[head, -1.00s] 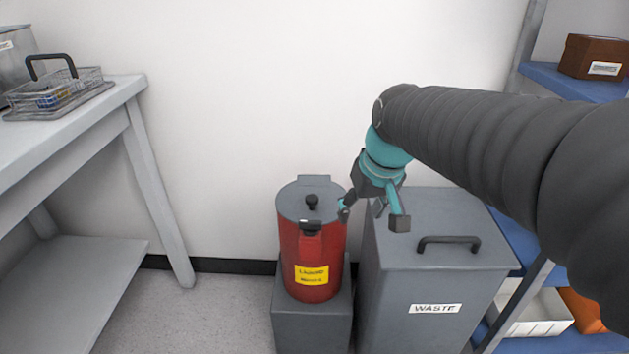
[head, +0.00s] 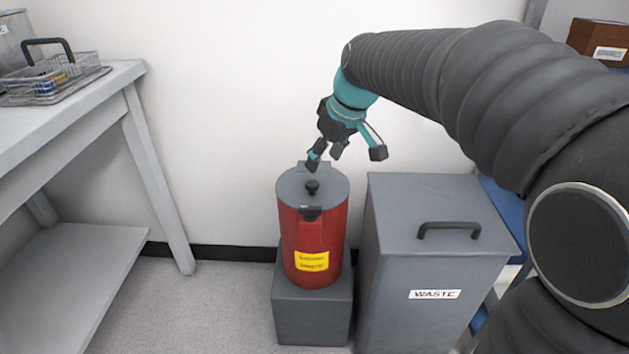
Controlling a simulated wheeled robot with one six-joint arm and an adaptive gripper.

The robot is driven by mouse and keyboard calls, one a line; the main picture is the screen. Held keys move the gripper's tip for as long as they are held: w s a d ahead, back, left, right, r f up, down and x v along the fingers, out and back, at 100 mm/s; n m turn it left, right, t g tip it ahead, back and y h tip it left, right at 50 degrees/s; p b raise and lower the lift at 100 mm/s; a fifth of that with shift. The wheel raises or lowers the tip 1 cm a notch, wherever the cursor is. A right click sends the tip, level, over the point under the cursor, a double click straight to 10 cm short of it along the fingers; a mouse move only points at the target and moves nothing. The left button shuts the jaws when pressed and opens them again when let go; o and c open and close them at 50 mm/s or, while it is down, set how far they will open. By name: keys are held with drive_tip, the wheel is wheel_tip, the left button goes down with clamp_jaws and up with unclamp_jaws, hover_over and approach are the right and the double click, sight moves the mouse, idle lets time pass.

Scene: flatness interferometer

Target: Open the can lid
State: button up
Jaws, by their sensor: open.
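The can (head: 336,231) is a red cylinder with a yellow label, upright on a grey block. Its grey lid (head: 293,190) is closed, with a black knob (head: 312,187) on top and a hinge piece at the back. A dark latch or handle piece sits at the front rim. My gripper (head: 345,155) is open and empty, above the back right of the lid, its fingers spread and pointing down. It looks apart from the knob, though the exact height is hard to tell.
A grey waste bin (head: 385,262) with a black handle stands close to the can's right. The grey block (head: 310,318) supports the can. A table (head: 100,90) with a wire basket (head: 57,82) is at left. A white wall is behind. Floor is free at left.

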sight(313, 183)
drive_tip(key=x, duration=0.8)
drive_tip(key=shift+w+a+f+b, duration=0.1)
drive_tip(key=shift+a+f+b, duration=0.05)
drive_tip(key=shift+f+b, duration=0.15)
clamp_jaws()
